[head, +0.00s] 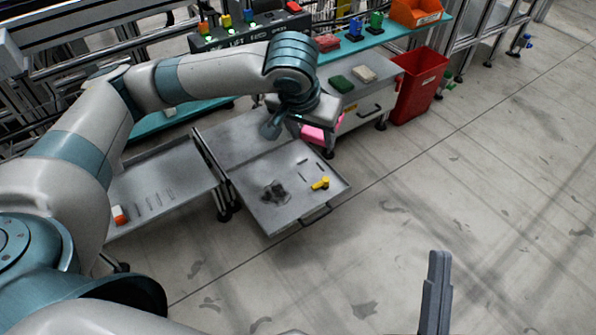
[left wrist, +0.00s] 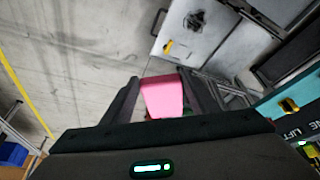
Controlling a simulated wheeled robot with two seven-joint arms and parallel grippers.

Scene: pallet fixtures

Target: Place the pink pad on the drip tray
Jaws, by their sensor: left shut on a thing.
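The pink pad (head: 314,134) is in my left gripper (head: 328,122), held in the air near the right edge of the grey trays. In the left wrist view the pink pad (left wrist: 162,98) sits between the two dark fingers, which are shut on it. A grey tray with a dark stain (head: 240,187), seemingly the drip tray, is below and left of the pad; it also shows at the top of the left wrist view (left wrist: 205,48). My right gripper (head: 437,290) shows only as a grey finger part at the bottom; its opening is unclear.
A yellow object (head: 320,184) and small dark pieces lie on the stained tray. A cart with a green block (head: 341,84) and a pale block (head: 364,73) stands behind, beside a red bin (head: 419,85). The floor at right is clear.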

